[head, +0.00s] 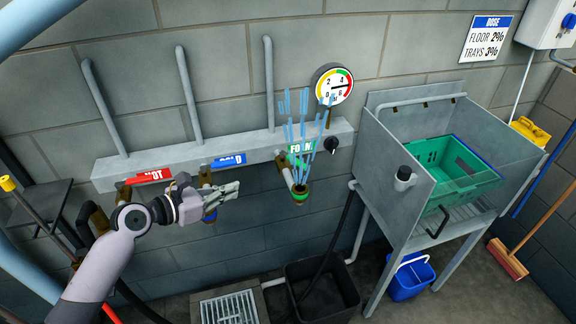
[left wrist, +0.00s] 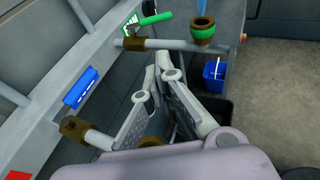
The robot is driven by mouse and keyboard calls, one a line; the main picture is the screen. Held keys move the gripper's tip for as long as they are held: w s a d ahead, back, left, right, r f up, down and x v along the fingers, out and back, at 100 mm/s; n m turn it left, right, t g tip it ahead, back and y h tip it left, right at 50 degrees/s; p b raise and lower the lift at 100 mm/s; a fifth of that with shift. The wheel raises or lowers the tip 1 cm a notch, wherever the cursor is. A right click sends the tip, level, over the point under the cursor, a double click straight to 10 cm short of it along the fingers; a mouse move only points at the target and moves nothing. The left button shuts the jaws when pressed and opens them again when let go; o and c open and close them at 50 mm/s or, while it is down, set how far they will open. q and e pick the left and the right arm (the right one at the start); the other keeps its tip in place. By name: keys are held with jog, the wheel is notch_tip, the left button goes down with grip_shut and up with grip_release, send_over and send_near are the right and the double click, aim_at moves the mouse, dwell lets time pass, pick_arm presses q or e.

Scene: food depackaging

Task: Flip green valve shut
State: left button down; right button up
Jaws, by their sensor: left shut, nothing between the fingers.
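The green valve has a green lever (left wrist: 155,19) above a brass body (left wrist: 133,44) in the left wrist view. Its pipe runs to a brass outlet (left wrist: 203,22) with a green ring. In the head view the outlet (head: 299,196) sits below the green FOAM label (head: 296,148), and blue streaks (head: 304,125) rise from it; the lever is hard to make out there. My left gripper (head: 236,190) is shut and empty, left of the foam outlet and apart from it. It also shows in the left wrist view (left wrist: 163,65), below the green valve. My right gripper is not in view.
The blue COLD label (head: 229,159) and red HOT label (head: 153,176) mark neighbouring outlets on the grey rail (head: 262,143). A gauge (head: 333,84) is above. A metal sink (head: 396,215) with a green crate (head: 428,160) stands right. A black bin (head: 322,290) is below.

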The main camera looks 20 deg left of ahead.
pick_arm(q)
jog(key=shift+w, duration=0.1)
dwell(0.3)
jog(key=p, duration=0.2)
send_near(287, 179)
jog(key=w+d, duration=0.1)
jog(key=w, duration=0.1)
jog(key=w+d, duration=0.2)
jog(key=w, duration=0.1)
jog(key=w+d, duration=0.1)
jog(key=w, duration=0.2)
jog(key=shift+d, duration=0.4)
